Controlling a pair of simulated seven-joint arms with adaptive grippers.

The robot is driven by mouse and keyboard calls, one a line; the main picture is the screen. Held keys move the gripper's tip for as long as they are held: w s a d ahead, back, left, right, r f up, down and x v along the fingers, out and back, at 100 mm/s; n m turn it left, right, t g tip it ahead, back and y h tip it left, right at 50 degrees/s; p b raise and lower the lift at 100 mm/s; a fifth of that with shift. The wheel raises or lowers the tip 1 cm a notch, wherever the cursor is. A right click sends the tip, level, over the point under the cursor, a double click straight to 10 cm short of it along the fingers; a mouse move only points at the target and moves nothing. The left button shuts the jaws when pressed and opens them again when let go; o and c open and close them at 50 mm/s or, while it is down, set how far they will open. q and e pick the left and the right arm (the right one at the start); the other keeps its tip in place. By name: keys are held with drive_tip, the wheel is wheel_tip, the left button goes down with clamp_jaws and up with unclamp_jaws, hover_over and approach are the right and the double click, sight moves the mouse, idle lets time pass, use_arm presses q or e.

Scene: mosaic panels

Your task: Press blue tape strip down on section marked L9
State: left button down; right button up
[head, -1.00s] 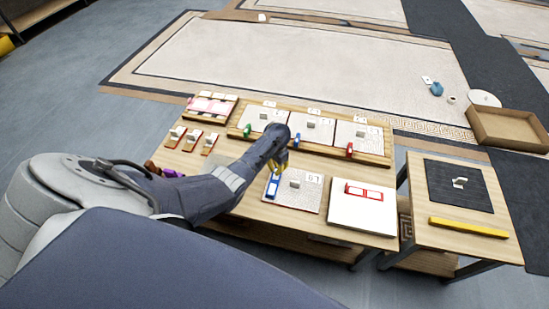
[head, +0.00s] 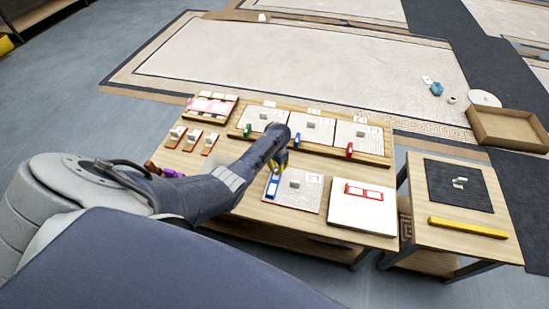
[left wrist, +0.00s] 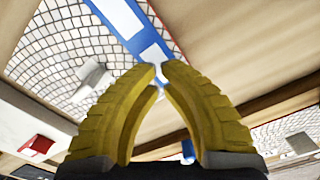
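The blue tape strip (head: 272,188) lies along the left edge of the front mosaic panel (head: 309,199). The panel carries a small grey block (head: 294,185) and a printed label near its top right, too small to read surely. My left gripper (head: 283,166) is over the strip's far end. In the left wrist view, its yellow fingers (left wrist: 158,70) have their tips close together over a white patch on the blue strip (left wrist: 118,14). They look shut, with nothing clearly held. Whether they touch the strip is unclear. My right gripper is not in view.
Behind stands a wooden rack (head: 373,158) with three mosaic panels, and green, blue and red clips. A white board (head: 360,216) with a red-framed card lies right of the panel. A side table (head: 430,207) holds a black mat (head: 448,198) and a yellow bar (head: 468,228).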

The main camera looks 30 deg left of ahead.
use_arm(q)
drive_tip(key=shift+r, duration=0.1)
idle(0.3)
wheel_tip(320, 180, up, 8)
idle(1.0)
idle(0.4)
